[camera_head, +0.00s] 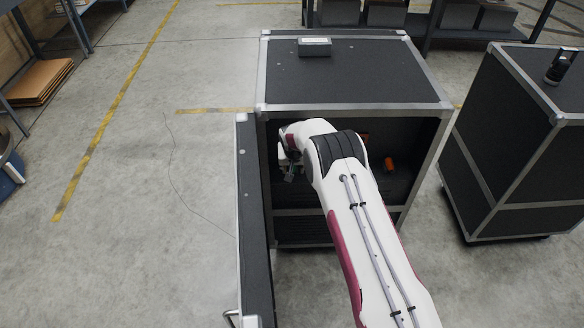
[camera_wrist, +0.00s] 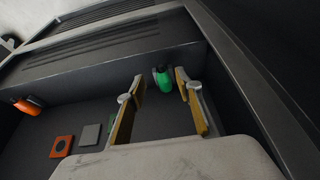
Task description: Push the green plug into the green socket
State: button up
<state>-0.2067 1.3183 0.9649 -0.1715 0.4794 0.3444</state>
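The green plug (camera_wrist: 163,79), with a dark end, is in the wrist view by the ledge at the back of the case's inside. My gripper (camera_wrist: 160,82) is open. Its two yellow-padded fingers stand on either side of the plug, with a gap at the left finger and the right fingertip close to it. I cannot tell whether that finger touches. The green socket is not clearly visible; my left finger and a pale part of my arm cover some of the panel. In the head view my gripper (camera_head: 290,169) is inside the case's left part, and the green plug cannot be made out.
An orange plug (camera_wrist: 28,103), an orange socket (camera_wrist: 61,146) and a grey square plate (camera_wrist: 88,136) are to the left. The black case (camera_head: 345,75) has metal edges and an open door (camera_head: 255,220) at left. A small box (camera_head: 315,47) sits on top.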

aim_at(293, 172)
jog(key=shift+f, duration=0.1)
jog(key=shift+x, duration=2.5)
jog(key=shift+w, duration=0.1)
grip_shut()
